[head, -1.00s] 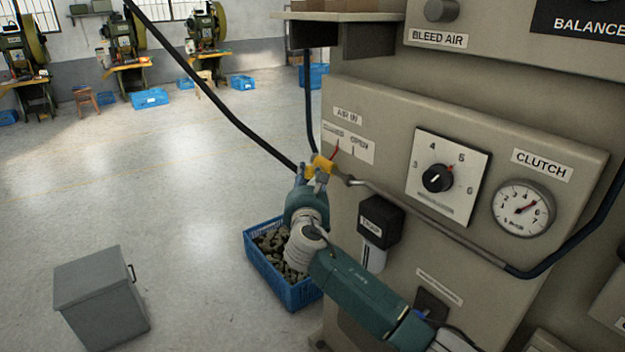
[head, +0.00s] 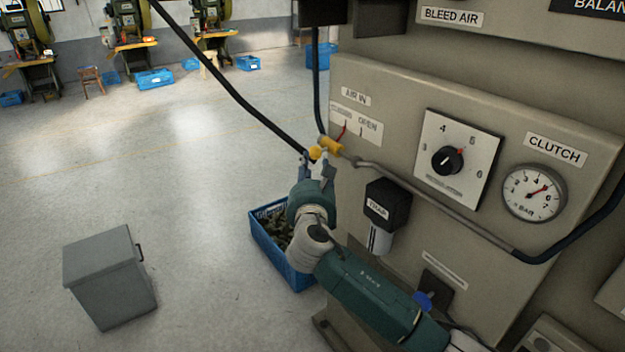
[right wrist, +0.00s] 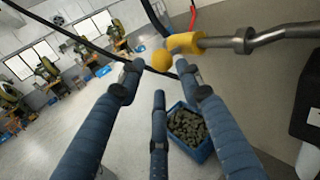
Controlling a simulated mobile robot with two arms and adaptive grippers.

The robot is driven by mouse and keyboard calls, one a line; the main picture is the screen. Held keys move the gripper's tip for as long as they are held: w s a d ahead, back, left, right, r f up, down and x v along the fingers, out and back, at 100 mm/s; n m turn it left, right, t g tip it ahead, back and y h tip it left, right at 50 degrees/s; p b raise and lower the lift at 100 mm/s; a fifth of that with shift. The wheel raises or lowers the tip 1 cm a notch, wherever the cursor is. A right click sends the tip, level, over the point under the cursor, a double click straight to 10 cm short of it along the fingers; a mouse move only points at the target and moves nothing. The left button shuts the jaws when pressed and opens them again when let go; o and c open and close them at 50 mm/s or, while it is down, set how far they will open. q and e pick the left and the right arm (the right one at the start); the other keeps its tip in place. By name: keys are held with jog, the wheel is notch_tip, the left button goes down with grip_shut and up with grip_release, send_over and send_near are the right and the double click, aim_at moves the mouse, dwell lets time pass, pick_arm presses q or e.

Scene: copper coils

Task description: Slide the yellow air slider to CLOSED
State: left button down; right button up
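The yellow air slider (head: 330,146) sits on the pipe at the left edge of the grey machine panel, below the AIR IN plate (head: 356,126) marked CLOSED on the left and OPEN on the right. A red pointer above it appears under the CLOSED side. In the right wrist view the slider (right wrist: 185,42) has a yellow ball end at its left. My right gripper (head: 317,170) is just below the slider. In the wrist view its fingers (right wrist: 160,80) are spread and empty, with the slider beyond the tips. My left gripper is out of view.
A bent metal pipe (head: 440,210) crosses the panel. A dark filter unit (head: 386,203) hangs below it. A blue crate (head: 272,252) stands behind my right arm. A grey bin (head: 110,277) stands on open floor at left. Black hoses hang near the slider.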

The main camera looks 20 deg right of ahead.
jog(key=v, duration=0.7)
jog(key=s+d+f+m+g+y, duration=0.1)
jog(key=s+f+m+g, duration=0.15)
jog(key=f, duration=1.05)
jog(key=s+d+f+m+g+y+b, duration=0.15)
jog(key=f+m, duration=0.25)
jog(key=f, duration=0.8)
jog(key=s+d+f+m+g, duration=0.1)
jog(key=s+f+m+g, duration=0.15)
jog(key=f, duration=1.05)
jog(key=s+d+f+m+g+y, duration=0.15)
jog(key=s+f+m, duration=0.25)
jog(key=s+f, duration=0.5)
jog(key=s+f+m+g, duration=0.35)
jog(key=s+f, duration=0.35)
jog(key=f, duration=0.4)
jog(key=s+f+m+g, duration=0.1)
jog(key=s+f+m, duration=0.4)
jog(key=s, duration=0.7)
jog(key=s+f+m+g+b, duration=0.1)
jog(key=s+f+m, duration=0.4)
jog(key=s, duration=0.8)
jog(key=s+d+f+m+g+y+b, duration=0.1)
jog(key=s+f+m+g, duration=0.2)
jog(key=s, duration=1)
notch_tip(320, 180, down, 4)
jog(key=shift+f+m, duration=0.2)
jog(key=shift+m, duration=0.75)
jog(key=shift+d, duration=0.1)
jog(key=shift+c, duration=0.5)
